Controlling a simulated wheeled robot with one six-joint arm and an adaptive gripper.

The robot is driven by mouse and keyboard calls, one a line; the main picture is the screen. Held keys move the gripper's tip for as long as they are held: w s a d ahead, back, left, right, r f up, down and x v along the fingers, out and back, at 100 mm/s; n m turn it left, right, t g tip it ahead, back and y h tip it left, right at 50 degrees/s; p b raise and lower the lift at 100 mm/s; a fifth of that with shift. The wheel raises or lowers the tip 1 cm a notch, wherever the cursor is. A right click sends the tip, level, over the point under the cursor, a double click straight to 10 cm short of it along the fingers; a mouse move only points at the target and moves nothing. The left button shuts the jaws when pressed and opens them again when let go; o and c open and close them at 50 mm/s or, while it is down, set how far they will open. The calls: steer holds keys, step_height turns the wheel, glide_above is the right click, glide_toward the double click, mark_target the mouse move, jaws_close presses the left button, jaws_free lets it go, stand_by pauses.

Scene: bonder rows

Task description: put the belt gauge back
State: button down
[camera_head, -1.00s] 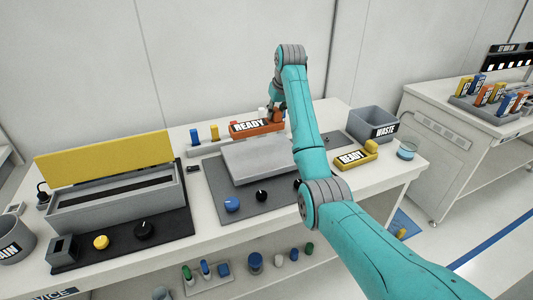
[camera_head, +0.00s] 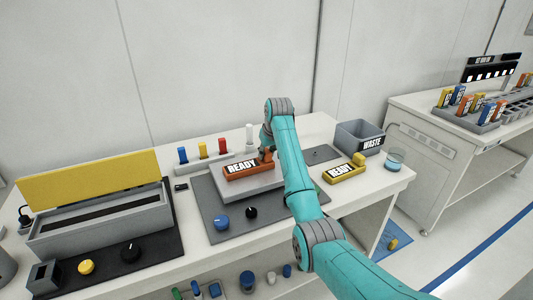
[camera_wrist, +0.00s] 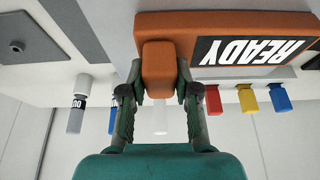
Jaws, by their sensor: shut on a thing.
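My gripper (camera_wrist: 158,95) is shut on the upright end piece of an orange block (camera_head: 248,169) with a black and white READY label. The wrist view shows a finger on each side of that piece, with the orange block (camera_wrist: 165,25) beyond. In the head view the block is at the grey raised slab (camera_head: 266,187); I cannot tell whether it rests on it or hangs just above. My arm hides part of the slab's right side. I can read no label naming a belt gauge.
Behind the slab, a rack holds blue (camera_head: 182,155), yellow (camera_head: 203,150), red (camera_head: 222,146) and white (camera_head: 249,134) pegs. A yellow READY block (camera_head: 343,172), a grey WASTE bin (camera_head: 361,138) and a glass (camera_head: 394,160) stand right. A yellow-lidded box (camera_head: 100,213) is left.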

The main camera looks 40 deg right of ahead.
steer(key=c, duration=0.8)
jaws_free()
steer(key=shift+c, duration=0.2)
steer(key=shift+r, duration=0.1)
steer(key=v, duration=1.2)
